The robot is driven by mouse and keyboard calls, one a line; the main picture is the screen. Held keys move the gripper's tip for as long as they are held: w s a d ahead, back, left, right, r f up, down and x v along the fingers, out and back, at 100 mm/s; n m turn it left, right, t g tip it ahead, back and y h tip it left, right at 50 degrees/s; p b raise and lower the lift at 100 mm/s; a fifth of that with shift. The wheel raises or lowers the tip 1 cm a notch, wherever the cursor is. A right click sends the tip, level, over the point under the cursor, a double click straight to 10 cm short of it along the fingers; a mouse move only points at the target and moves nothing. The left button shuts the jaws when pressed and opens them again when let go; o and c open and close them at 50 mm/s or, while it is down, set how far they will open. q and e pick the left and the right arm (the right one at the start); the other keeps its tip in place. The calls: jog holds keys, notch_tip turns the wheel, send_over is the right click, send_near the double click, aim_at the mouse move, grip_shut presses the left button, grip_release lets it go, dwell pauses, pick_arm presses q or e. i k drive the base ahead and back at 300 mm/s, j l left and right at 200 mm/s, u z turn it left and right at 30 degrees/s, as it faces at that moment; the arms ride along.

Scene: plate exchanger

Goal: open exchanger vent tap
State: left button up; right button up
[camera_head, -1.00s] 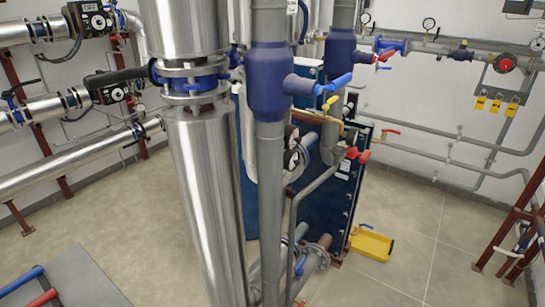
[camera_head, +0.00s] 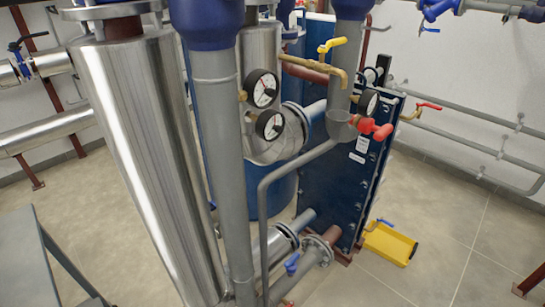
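The dark blue plate exchanger (camera_head: 335,190) stands right of centre behind grey pipes. A tap with a yellow lever (camera_head: 332,45) sits on a brass pipe (camera_head: 312,72) above it. A tap with a red lever (camera_head: 429,106) sticks out to the right near its top, on a brass fitting. A red valve (camera_head: 372,128) is in front of its upper part, near a grey funnel-like pipe end (camera_head: 340,125). I cannot tell which of these is the vent tap. Neither of my grippers is in view.
A steel-clad column (camera_head: 150,160) and a grey vertical pipe (camera_head: 217,170) stand in front on the left. Two gauges (camera_head: 263,88) are beside the exchanger. A yellow tray (camera_head: 388,244) is on the floor at its right foot. Tiled floor (camera_head: 445,225) is clear to the right.

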aim_at(429, 104)
jog(key=i+l+z, duration=0.2)
jog(key=l+z, duration=0.15)
jog(key=z, duration=0.15)
jog(key=i+l+z, duration=0.25)
jog(key=z, duration=0.25)
jog(key=i+l+u, duration=0.2)
jog(key=i+l, duration=0.15)
jog(key=i, duration=0.05)
